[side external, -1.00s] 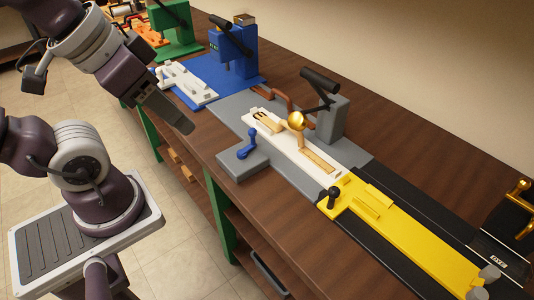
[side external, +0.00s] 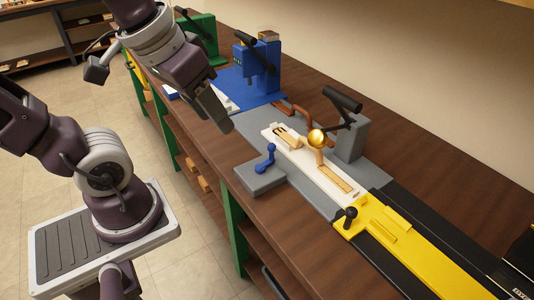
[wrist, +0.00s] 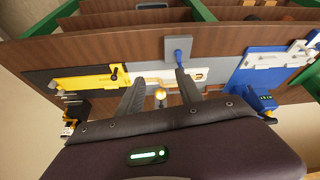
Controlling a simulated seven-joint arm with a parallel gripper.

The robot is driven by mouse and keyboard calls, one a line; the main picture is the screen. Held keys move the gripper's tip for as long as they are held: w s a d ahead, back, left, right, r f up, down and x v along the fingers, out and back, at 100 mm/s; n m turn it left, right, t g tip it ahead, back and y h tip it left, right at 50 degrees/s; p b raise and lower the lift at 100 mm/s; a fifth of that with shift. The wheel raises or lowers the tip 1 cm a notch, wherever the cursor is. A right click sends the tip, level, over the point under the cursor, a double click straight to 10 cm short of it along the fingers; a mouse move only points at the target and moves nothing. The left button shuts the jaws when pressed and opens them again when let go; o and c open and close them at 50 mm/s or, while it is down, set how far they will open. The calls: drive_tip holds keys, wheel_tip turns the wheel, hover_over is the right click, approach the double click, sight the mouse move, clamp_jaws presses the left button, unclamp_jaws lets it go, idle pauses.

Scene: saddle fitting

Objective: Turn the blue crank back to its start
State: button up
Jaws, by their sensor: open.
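The blue crank (side external: 266,158) stands on a grey block (side external: 258,182) at the front edge of the grey fixture, with its knob end up. It also shows in the wrist view (wrist: 178,56), at the upper middle, beyond my fingertips. My gripper (side external: 216,112) is above the bench, up and to the left of the crank in the side view, and touches nothing that I can see. In the wrist view its two fingers (wrist: 158,78) are spread wide apart with nothing held between them.
A white carriage with a brass ball (side external: 316,138) lies on the grey fixture behind the crank. A grey post with a black lever (side external: 342,98) stands behind it. A yellow slide (side external: 410,245) is at the right, a blue station (side external: 256,65) farther back. Brown bench top (side external: 285,225) is bare in front.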

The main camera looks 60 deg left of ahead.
drive_tip(key=w+a+f+n+g, duration=0.3)
drive_tip(key=w+n, duration=0.3)
drive_tip(key=w, duration=0.4)
drive_tip(key=n+g, duration=0.2)
drive_tip(key=n, duration=0.4)
hover_over(272, 144)
drive_tip(key=shift+h, duration=0.3)
wheel_tip(272, 144, down, 10)
drive_tip(key=shift+d+r, duration=0.1)
drive_tip(key=shift+r, duration=0.1)
drive_tip(key=shift+n, duration=0.3)
wheel_tip(272, 144, down, 7)
drive_tip(key=shift+r, duration=0.15)
drive_tip(key=shift+f, duration=0.35)
drive_tip(key=shift+c, duration=0.4)
clamp_jaws()
